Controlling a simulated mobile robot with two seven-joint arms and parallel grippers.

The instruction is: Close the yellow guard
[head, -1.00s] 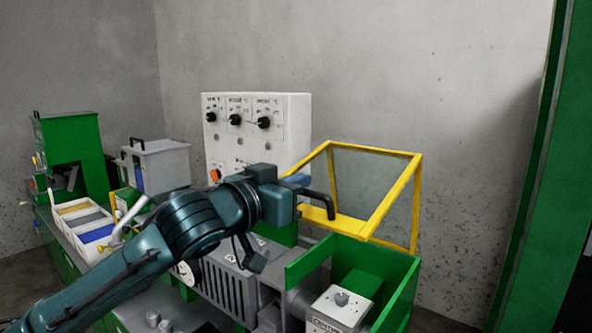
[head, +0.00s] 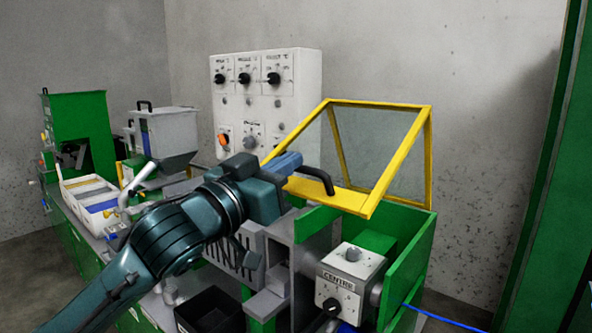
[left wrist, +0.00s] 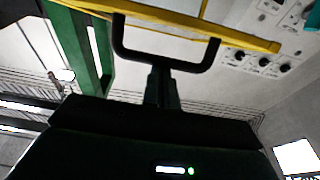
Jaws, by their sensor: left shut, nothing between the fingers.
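The yellow guard (head: 348,201) is a yellow frame with a clear pane. It stands raised and tilted above the green-walled box (head: 408,258). A black U-shaped handle (head: 318,176) sits on its lower front bar and also shows in the left wrist view (left wrist: 165,62). My left gripper (head: 287,165) is at the handle, left of the guard in the head view. In the left wrist view its shut, empty fingers (left wrist: 163,88) reach up to the handle's crossbar; I cannot tell whether they touch it. My right gripper is not in view.
A white control panel (head: 266,100) with black knobs stands behind my left arm. A white box marked CENTRE (head: 350,280) sits under the guard. A grey hopper (head: 165,135) and a tray of bins (head: 90,195) are at left. A blue cable (head: 445,318) runs at lower right.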

